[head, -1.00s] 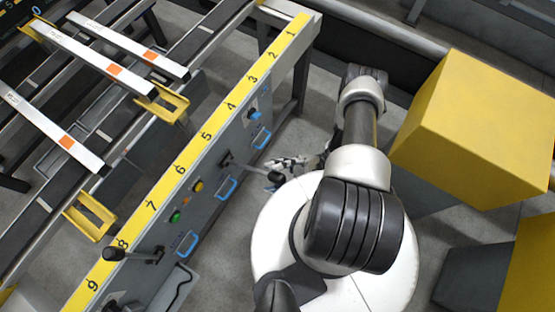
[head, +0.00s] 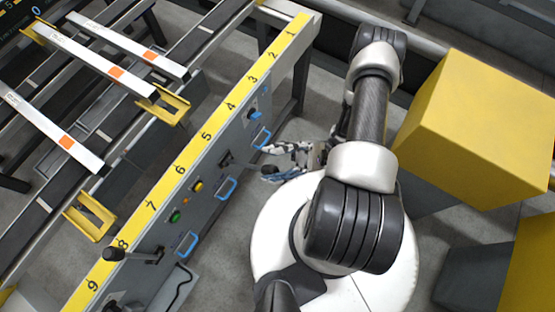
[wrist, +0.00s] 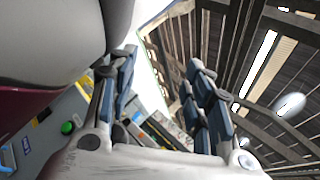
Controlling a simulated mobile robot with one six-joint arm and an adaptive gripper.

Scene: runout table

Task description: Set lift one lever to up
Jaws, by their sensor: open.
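A lever with a black knob (head: 268,170) sticks out from the grey control panel (head: 213,190), just left of my gripper (head: 270,163). In the head view my gripper is open, its two fingers spread towards the panel with the knob at their tips, seemingly between them; no grip on it shows. In the wrist view the open fingers (wrist: 165,85) frame part of the panel and the roof. A second lever (head: 115,254) stands out further down the panel, near number 8. I cannot read which lever is lift one.
The panel carries blue handles (head: 187,243), a green button (head: 175,216), a yellow button (head: 197,187) and a blue knob (head: 254,114). A yellow numbered strip (head: 180,170) runs along its top. Metal bars (head: 52,132) lie on the table. A large yellow box (head: 478,130) stands to the right.

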